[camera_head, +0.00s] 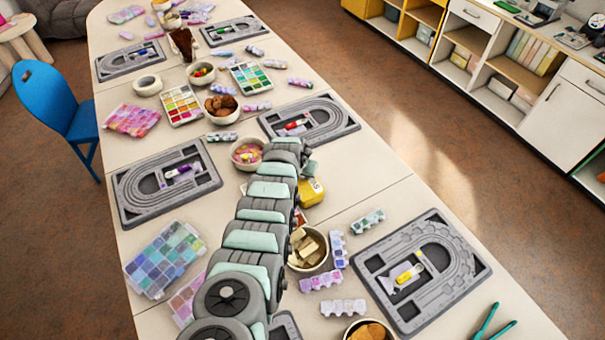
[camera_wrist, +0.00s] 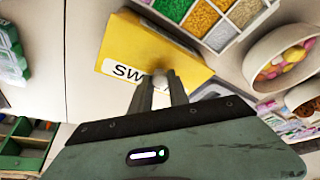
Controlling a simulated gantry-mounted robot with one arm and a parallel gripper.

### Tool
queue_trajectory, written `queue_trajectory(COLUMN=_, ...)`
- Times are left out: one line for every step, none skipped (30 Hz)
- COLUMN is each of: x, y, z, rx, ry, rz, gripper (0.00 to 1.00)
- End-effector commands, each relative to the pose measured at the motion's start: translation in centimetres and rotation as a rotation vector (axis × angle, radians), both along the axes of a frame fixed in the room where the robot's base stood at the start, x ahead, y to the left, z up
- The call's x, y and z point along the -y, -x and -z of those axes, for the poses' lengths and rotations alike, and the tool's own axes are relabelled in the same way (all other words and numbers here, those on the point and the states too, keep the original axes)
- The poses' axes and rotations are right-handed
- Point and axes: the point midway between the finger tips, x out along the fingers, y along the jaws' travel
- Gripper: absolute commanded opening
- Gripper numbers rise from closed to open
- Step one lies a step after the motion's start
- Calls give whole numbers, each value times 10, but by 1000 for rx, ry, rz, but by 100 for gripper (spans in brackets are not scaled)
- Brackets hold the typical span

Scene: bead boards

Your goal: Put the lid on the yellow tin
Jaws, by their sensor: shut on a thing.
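A yellow tin (camera_head: 314,194) with a white label stands on the table, just right of and partly hidden by my arm in the head view. In the wrist view a yellow boxy surface (camera_wrist: 140,42) with a white label starting "SW" fills the upper middle. My gripper (camera_wrist: 161,82) is in front of it, its narrow fingers shut on a small round grey knob (camera_wrist: 160,76), which looks like the lid's knob. The fingers cover part of the label. I cannot tell whether the lid and tin are touching or apart. In the head view my arm hides the fingertips.
A bowl of pink and yellow pieces (camera_head: 235,153) stands left of my gripper. A bowl of pale blocks (camera_head: 325,246) stands in front of the tin. Grey bead boards (camera_head: 355,127) lie around. Some bare table shows to the tin's right.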

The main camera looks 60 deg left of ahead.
Motion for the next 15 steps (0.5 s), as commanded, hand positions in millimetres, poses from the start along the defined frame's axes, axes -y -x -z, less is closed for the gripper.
queue_trajectory(x=0, y=-1, z=0, rx=0, ry=0, rz=0, gripper=0)
queue_trajectory(x=0, y=0, z=1, rx=0, ry=0, rz=0, gripper=0)
queue_trajectory(x=0, y=0, z=1, rx=-1, ry=1, rz=0, gripper=0)
queue_trajectory(x=0, y=0, z=1, rx=-1, ry=2, rz=-1, gripper=0)
queue_trajectory(x=0, y=0, z=0, rx=-1, ry=2, rz=-1, gripper=0)
queue_trajectory(x=0, y=0, z=0, rx=-1, ry=2, rz=-1, gripper=0)
queue_trajectory(x=0, y=0, z=0, rx=-1, ry=1, rz=0, gripper=0)
queue_trajectory(x=0, y=0, z=0, rx=-1, ry=1, rz=0, gripper=0)
queue_trajectory(x=0, y=0, z=0, rx=-1, ry=1, rz=0, gripper=0)
queue_trajectory(x=0, y=0, z=0, rx=-1, ry=1, rz=0, gripper=0)
queue_trajectory(x=0, y=0, z=0, rx=-1, ry=1, rz=0, gripper=0)
queue_trajectory(x=0, y=0, z=0, rx=-1, ry=1, rz=0, gripper=24)
queue_trajectory(x=0, y=0, z=0, rx=-1, ry=1, rz=0, gripper=27)
queue_trajectory(x=0, y=0, z=0, rx=-1, ry=1, rz=0, gripper=29)
queue_trajectory(x=0, y=0, z=0, rx=0, ry=0, rz=0, gripper=32)
